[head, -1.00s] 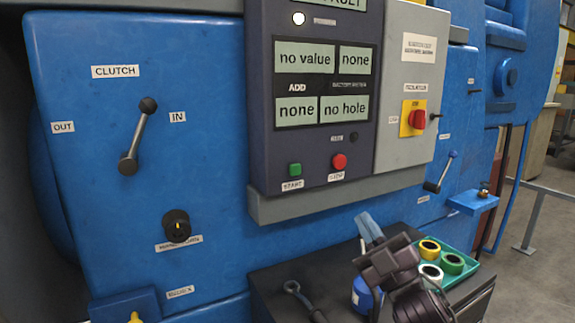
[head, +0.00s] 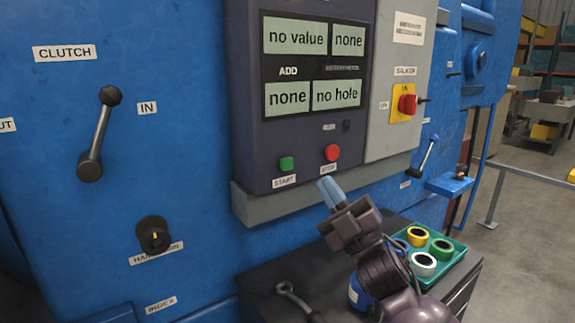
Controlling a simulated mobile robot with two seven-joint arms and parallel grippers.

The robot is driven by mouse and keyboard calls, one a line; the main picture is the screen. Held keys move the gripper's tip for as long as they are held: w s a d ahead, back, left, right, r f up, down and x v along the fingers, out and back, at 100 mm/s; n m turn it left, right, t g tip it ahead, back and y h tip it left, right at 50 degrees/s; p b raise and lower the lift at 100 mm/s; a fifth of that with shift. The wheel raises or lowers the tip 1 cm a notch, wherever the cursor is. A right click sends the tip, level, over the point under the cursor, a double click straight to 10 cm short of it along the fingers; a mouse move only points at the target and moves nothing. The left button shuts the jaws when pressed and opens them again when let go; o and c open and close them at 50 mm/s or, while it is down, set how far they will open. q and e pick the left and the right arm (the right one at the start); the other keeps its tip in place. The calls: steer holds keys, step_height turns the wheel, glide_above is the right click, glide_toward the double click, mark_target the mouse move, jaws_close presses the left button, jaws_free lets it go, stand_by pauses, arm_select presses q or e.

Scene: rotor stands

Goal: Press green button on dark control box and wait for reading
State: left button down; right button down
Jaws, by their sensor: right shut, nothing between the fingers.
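The dark control box (head: 245,110) is mounted on the blue machine. Its green button (head: 287,163), labelled START, is at the lower left of the panel and is uncovered. A red button (head: 332,152), labelled STOP, is to its right. The display (head: 314,68) reads "no value", "none", "none" and "no hole". My right gripper (head: 330,190) is shut and empty, its light-blue fingertips pointing up just below the STOP label, to the lower right of the green button. I cannot tell how far they are from the panel. My left gripper is not in view.
A black bench top (head: 262,284) below the box holds a wrench-like tool (head: 296,298), a blue container (head: 358,293) and a green tray (head: 455,262) with coloured rings. A clutch lever (head: 99,134) is at left. A grey ledge (head: 246,207) runs under the box.

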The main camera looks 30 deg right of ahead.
mark_target(286, 164)
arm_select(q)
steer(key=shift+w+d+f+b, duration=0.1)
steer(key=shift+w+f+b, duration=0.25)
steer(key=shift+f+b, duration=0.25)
arm_select(e)
steer(key=w, duration=0.8)
steer(key=shift+w+a, duration=0.35)
steer(key=shift+w, duration=0.05)
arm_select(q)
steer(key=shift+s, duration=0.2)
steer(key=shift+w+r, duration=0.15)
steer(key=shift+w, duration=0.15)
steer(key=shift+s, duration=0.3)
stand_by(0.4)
arm_select(e)
steer(key=shift+w, duration=0.15)
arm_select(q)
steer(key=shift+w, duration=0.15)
arm_select(e)
steer(key=shift+w, duration=0.3)
